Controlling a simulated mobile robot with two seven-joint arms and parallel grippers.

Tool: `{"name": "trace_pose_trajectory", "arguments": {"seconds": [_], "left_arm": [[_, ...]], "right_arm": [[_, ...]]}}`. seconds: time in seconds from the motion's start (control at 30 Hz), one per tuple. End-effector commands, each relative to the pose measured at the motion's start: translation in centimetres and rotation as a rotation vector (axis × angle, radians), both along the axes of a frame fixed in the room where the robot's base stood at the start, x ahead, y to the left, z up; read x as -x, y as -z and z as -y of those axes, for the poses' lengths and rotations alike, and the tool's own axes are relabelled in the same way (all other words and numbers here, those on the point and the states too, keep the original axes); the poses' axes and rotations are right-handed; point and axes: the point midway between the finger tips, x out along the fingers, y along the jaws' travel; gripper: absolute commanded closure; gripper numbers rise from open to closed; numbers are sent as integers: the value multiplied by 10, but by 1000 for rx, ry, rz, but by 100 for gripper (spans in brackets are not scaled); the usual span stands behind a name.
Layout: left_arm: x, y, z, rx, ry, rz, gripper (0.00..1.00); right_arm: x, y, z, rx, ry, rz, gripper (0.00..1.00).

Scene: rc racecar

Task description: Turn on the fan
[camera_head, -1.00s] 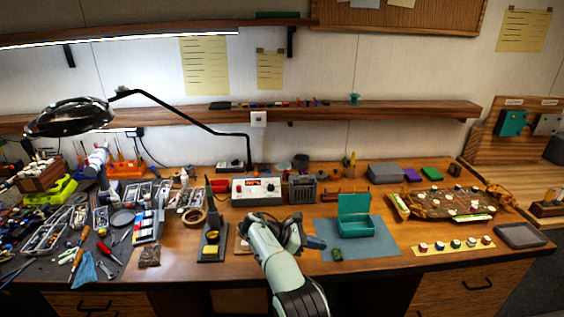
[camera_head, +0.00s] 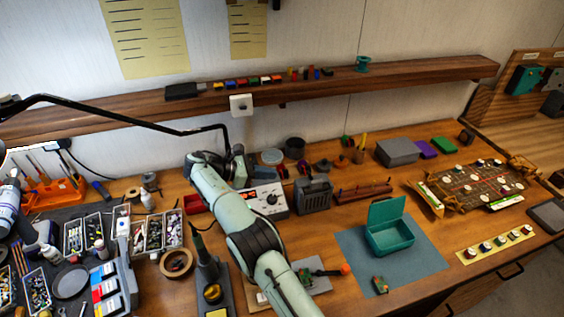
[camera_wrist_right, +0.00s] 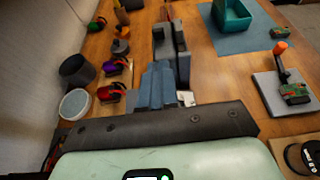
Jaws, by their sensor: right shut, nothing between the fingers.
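The likely fan, a small dark grey box with a slatted face (camera_head: 314,195), stands on the bench right of the white station in the head view. In the right wrist view a dark grey upright body (camera_wrist_right: 168,42), which looks like the same box, is just beyond my fingertips. My right gripper (camera_wrist_right: 162,76) is shut and empty, its blue-grey fingers pointing at that box. I cannot tell whether they touch it. In the head view my right arm reaches to the back of the bench, and its fingertips are not clear there.
A white station with a red display (camera_head: 265,199) sits beside my right arm. A teal open box (camera_head: 390,237) stands on a blue mat (camera_head: 360,268). Small pots and coloured tools lie behind the fan. A shelf (camera_head: 430,76) runs along the wall above.

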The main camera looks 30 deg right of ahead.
Motion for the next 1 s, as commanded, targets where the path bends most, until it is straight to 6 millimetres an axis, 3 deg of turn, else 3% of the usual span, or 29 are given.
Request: {"name": "trace_pose_trajectory", "arguments": {"seconds": [0.53, 1.0], "left_arm": [[2, 1, 0, 0, 0, -3, 57], [5, 3, 0, 0, 0, -6, 57]], "right_arm": [[3, 3, 7, 1, 3, -3, 100], [26, 31, 75, -1, 4, 0, 100]]}}
